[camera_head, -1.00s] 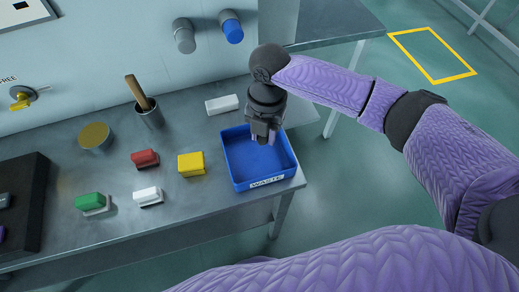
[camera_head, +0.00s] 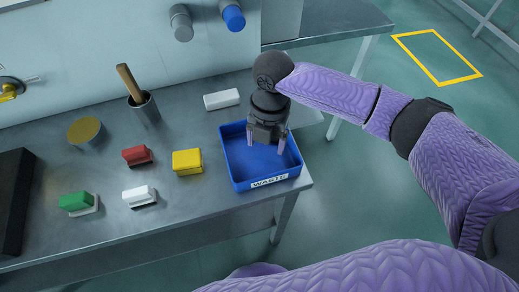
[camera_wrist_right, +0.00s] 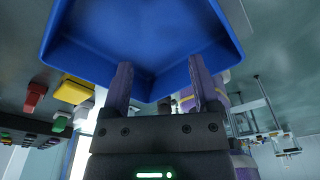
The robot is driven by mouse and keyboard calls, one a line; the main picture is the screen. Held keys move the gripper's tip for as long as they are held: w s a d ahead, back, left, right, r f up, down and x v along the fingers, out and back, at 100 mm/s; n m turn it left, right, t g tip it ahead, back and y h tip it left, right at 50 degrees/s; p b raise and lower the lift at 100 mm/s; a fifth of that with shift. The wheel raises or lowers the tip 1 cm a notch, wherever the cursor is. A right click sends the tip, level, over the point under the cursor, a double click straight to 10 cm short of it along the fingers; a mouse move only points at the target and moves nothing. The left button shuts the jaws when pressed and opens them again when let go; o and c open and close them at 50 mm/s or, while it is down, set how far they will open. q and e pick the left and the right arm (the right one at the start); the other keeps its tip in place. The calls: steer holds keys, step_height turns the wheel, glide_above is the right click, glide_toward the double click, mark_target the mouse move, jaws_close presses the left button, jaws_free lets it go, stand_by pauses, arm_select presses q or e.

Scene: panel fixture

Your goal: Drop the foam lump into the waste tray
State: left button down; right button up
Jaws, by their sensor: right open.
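The blue waste tray (camera_head: 238,178), labelled WASTE, sits at the right end of the metal bench. It fills the top of the right wrist view (camera_wrist_right: 80,58). My right gripper (camera_head: 266,145) points down over the tray, its two fingers spread apart with nothing between them. In the right wrist view the gripper (camera_wrist_right: 158,78) is open and empty too. The parts of the tray floor that show are bare. I cannot pick out a foam lump for certain; part of the tray is hidden behind the gripper. My left gripper does not show.
Left of the tray lie yellow (camera_head: 187,161), red (camera_head: 137,155), white (camera_head: 140,195) and green (camera_head: 77,201) blocks. A white block (camera_head: 222,99) lies behind the tray. A metal cup (camera_head: 143,107) holds a wooden handle. The bench's front edge is clear.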

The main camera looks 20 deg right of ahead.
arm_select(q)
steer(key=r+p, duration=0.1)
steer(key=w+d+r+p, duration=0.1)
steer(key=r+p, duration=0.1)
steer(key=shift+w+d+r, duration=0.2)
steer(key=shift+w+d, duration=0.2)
arm_select(e)
step_height(320, 180, up, 10)
steer(key=w, duration=0.1)
steer(key=shift+d, duration=0.35)
steer(key=shift+f, duration=0.1)
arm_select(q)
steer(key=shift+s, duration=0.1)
